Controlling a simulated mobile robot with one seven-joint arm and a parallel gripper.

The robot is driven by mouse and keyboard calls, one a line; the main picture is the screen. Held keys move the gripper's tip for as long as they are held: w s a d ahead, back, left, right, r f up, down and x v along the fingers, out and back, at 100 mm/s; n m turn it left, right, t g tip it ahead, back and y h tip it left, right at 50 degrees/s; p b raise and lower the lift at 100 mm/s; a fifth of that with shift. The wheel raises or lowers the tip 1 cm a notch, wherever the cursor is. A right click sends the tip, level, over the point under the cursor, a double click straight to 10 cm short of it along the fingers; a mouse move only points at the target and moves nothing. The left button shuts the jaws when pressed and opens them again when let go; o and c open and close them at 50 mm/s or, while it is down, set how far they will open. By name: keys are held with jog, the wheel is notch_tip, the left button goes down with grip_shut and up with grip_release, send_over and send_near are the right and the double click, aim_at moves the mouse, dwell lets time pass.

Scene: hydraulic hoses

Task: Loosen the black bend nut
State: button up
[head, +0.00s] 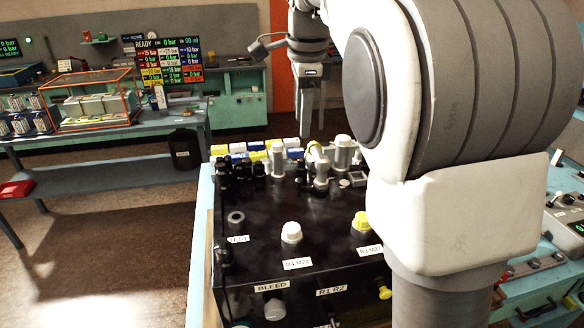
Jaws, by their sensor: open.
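The black block (290,220) stands on the bench, with fittings along its far top edge. Several small black fittings (242,170) stand at its far left corner. I cannot tell which of them, if any, is the black bend nut. A grey bent fitting with a yellow part (318,165) and grey upright fittings stand to their right. My gripper (306,134) points down above the far edge of the block, to the right of the black fittings. It is open, seen nearly edge-on, with nothing visible in it.
A white cap (291,232) and a yellow cap (361,221) stand on the block's top. Blue, white and yellow pieces (255,147) lie behind it. A side table (100,140) with boxes stands at left. My arm hides the right side.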

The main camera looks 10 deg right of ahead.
aim_at(299, 179)
jog(key=w+f, duration=0.1)
jog(key=f, duration=0.4)
jog(key=w+f, duration=0.1)
jog(key=f, duration=0.4)
jog(key=w+f, duration=0.1)
jog(key=f, duration=0.4)
jog(key=shift+d+f, duration=0.1)
jog(key=shift+f, duration=0.2)
grip_shut()
